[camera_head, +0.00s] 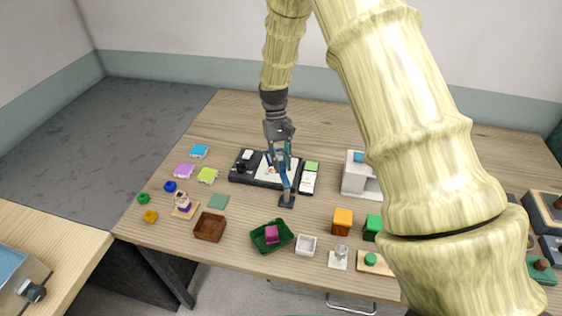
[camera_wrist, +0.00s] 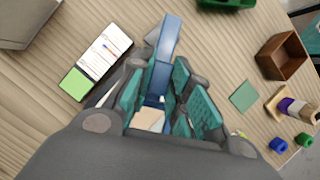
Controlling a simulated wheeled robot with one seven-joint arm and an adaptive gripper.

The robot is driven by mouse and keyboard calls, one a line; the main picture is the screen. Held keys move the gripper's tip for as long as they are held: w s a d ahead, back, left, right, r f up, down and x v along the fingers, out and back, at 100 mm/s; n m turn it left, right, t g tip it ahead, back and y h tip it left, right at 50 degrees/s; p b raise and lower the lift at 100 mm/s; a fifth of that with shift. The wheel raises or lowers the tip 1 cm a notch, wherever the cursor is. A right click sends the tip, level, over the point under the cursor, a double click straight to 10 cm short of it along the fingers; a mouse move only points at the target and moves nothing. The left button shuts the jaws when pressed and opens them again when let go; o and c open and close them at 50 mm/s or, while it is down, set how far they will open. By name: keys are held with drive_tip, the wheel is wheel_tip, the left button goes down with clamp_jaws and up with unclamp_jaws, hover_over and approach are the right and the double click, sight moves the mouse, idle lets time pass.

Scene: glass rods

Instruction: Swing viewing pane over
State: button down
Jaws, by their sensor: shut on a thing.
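The viewing pane (camera_head: 284,181) looks like a narrow blue frame, seen nearly edge-on and tilted. It rises from a small dark stand (camera_head: 287,203) at the front edge of a black tray. My gripper (camera_head: 280,156) is above the tray, shut on the pane's upper part. In the wrist view the blue pane (camera_wrist: 166,42) runs up from between the teal finger pads of my gripper (camera_wrist: 162,92). The pads hide part of the pane. A pale piece shows between the pads; I cannot tell what it is.
The black tray (camera_head: 241,178) lies under my gripper, with a white card with a green top (camera_head: 309,180) beside it. A white box-like stand (camera_head: 352,178) is to the right. A brown box (camera_head: 210,227), a green tray (camera_head: 262,247) and a white dish (camera_head: 306,245) are in front.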

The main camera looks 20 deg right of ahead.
drive_tip(key=shift+w+r, duration=0.25)
drive_tip(key=shift+w, duration=0.05)
drive_tip(key=c, duration=1.5)
unclamp_jaws()
drive_tip(key=shift+o, duration=0.9)
drive_tip(key=shift+s+f, duration=0.15)
drive_tip(key=v, duration=1.2)
drive_tip(key=shift+s, duration=0.1)
